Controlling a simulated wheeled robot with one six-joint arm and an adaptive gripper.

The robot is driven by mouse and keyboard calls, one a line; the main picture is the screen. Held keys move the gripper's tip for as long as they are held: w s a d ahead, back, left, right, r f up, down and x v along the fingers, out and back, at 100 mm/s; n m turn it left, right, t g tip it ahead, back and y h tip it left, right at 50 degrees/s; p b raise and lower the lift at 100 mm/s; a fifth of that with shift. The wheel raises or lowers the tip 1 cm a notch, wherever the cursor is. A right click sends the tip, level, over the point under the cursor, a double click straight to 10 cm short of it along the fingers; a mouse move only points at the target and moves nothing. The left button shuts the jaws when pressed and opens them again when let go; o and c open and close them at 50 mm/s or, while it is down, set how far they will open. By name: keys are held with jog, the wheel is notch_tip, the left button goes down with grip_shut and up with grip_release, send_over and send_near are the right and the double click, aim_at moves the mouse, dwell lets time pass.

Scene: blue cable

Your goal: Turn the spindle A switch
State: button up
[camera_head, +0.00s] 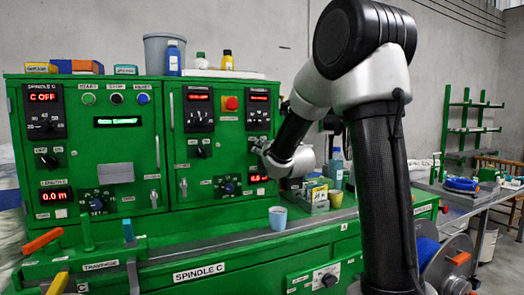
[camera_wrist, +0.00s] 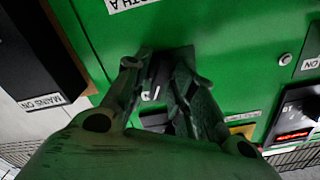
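The right-hand column of the green cabinet has a red display (camera_head: 258,97) with a dial below it. A small switch lies under that dial, mostly hidden behind my gripper (camera_head: 262,148), which is right at the panel. In the wrist view, my gripper (camera_wrist: 161,62) has its fingers apart on either side of a dark switch plate (camera_wrist: 157,92) with small white marks. The fingers hide most of the switch, so I cannot tell whether they press on it. A partly cut label ending in "TH A" (camera_wrist: 130,3) is on the green panel beyond the fingertips.
A similar knob (camera_head: 203,152) sits in the middle column. A red button (camera_head: 231,103) is between the columns. A cup (camera_head: 278,217) and small boxes (camera_head: 316,190) stand on the ledge below my wrist.

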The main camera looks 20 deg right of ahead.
jog(key=shift+s+r, duration=0.1)
grip_shut()
jog(key=shift+n, duration=0.3)
jog(key=n, duration=1.1)
jog(key=shift+n, duration=0.3)
jog(key=o, duration=0.7)
grip_release()
jog(key=shift+c, duration=0.2)
